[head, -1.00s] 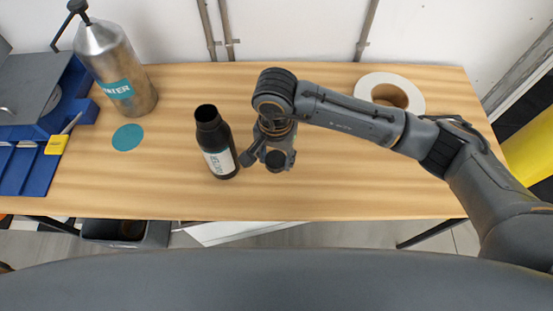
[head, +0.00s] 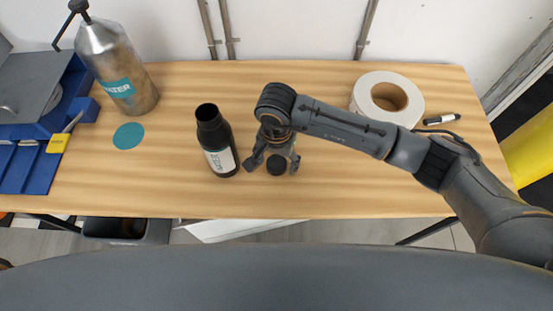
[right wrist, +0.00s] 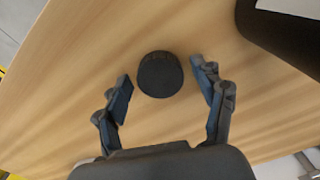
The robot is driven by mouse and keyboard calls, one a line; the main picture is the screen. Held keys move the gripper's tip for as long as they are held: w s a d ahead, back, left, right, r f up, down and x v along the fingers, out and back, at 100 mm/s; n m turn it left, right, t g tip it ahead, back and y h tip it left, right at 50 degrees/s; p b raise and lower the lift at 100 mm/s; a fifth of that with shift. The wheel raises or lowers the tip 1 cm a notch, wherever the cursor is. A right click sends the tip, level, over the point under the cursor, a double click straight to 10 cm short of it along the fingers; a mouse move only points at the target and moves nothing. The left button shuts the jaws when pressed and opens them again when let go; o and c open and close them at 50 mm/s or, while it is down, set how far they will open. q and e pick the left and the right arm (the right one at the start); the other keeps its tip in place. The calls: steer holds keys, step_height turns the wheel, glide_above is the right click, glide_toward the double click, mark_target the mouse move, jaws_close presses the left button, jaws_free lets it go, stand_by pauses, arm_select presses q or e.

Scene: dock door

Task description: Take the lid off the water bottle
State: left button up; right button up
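The black water bottle (head: 213,140) with a white label stands upright on the wooden table, its top open. Part of it also shows at the upper right of the right wrist view (right wrist: 285,35). The round black lid (head: 277,165) lies on the table just right of the bottle. In the right wrist view the lid (right wrist: 160,75) sits between and slightly beyond my right fingers, with gaps on both sides. My right gripper (head: 275,164) is open above the table at the lid and holds nothing. My left gripper is not in view.
A metal canister labelled WATER (head: 117,70) stands at the back left, by a teal disc (head: 128,136) and a blue tray (head: 30,165). A white tape roll (head: 366,95) and a marker (head: 441,119) are at the right. The table's front centre is clear.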

mark_target(277, 164)
steer(key=shift+r, duration=0.15)
step_height(277, 164, up, 12)
steer(key=b, duration=0.1)
stand_by(0.4)
steer(key=shift+s, duration=0.15)
